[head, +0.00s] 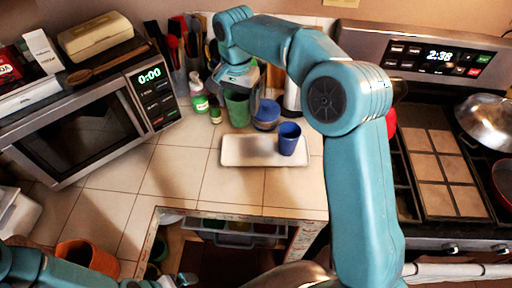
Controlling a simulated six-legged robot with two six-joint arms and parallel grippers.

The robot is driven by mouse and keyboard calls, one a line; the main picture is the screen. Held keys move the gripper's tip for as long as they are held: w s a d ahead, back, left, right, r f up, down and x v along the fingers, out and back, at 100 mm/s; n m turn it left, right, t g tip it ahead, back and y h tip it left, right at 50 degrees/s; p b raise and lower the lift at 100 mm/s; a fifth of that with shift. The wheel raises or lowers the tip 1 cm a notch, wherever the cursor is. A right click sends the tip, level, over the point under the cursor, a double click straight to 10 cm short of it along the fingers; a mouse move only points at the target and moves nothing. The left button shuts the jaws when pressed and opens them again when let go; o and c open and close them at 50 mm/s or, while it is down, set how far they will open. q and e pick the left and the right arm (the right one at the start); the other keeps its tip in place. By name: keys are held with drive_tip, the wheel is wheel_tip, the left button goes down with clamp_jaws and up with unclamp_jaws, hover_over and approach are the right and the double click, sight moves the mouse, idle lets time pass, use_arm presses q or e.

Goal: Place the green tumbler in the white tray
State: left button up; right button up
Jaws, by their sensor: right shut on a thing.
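The green tumbler (237,110) is upright behind the left part of the white tray (240,160). My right gripper (239,90) comes down from above and is shut on the tumbler at its rim. I cannot tell whether the tumbler's base touches the counter or hangs just above it. The white tray lies flat on the tiled counter with a blue tumbler (288,140) standing on its right part. My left gripper (186,280) shows only partly at the bottom edge, and its jaws are not clear.
A blue container (266,114) stands right behind the tray. Bottles (200,104) and utensils stand behind left. A microwave (80,125) is at left, a stove (440,165) at right. An orange pot (88,256) is at lower left. Counter left of the tray is clear.

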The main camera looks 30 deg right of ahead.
wheel_tip(320, 180, down, 19)
drive_tip(key=b, duration=0.4)
drive_tip(key=shift+r, duration=0.2)
